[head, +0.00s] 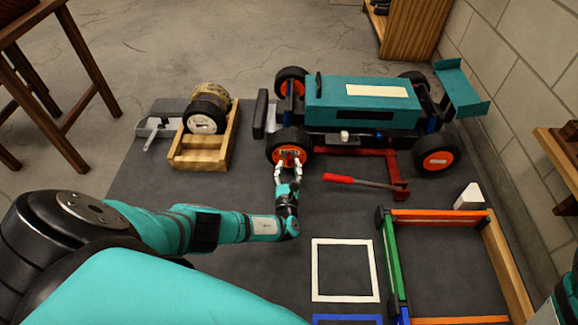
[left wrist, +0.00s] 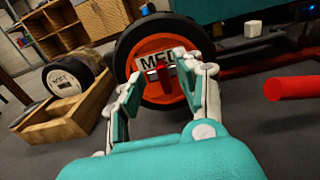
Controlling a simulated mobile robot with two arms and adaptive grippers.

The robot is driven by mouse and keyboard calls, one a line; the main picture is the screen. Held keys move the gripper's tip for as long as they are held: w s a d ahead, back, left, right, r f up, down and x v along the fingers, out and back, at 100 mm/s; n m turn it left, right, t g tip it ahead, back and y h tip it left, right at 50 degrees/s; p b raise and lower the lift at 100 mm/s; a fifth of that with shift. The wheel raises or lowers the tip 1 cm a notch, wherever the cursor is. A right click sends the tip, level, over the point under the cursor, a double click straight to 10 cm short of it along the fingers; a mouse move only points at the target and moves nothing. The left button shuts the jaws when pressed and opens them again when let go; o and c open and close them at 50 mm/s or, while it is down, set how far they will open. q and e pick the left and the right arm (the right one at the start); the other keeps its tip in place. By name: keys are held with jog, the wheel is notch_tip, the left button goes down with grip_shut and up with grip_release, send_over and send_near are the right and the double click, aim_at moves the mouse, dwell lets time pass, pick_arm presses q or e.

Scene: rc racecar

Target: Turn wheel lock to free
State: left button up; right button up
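The racecar (head: 362,100) has a teal body and orange-hubbed wheels. Its near front wheel (head: 287,142) faces my left gripper and shows large in the left wrist view (left wrist: 128,52). A red wheel lock (left wrist: 163,73) sits at that wheel's hub, in front of an orange disc with a partly hidden white label. My left gripper (head: 288,167) is at the hub; its fingers are apart, one on each side of the red lock in the left wrist view (left wrist: 170,78). Contact with the lock cannot be told. My right gripper is not in view.
A red jack (head: 385,165) with a long red handle (head: 340,179) lies right of my gripper. A wooden rack (head: 200,159) holding wheels stands left. A white square outline (head: 345,299) and a colored frame (head: 391,255) are on the mat near me.

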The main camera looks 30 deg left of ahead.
aim_at(289, 159)
pick_arm(q)
jog(key=shift+b+x, duration=0.45)
jog(key=shift+x, duration=1.1)
jog(key=shift+d, duration=0.1)
jog(key=shift+c, duration=0.3)
grip_shut()
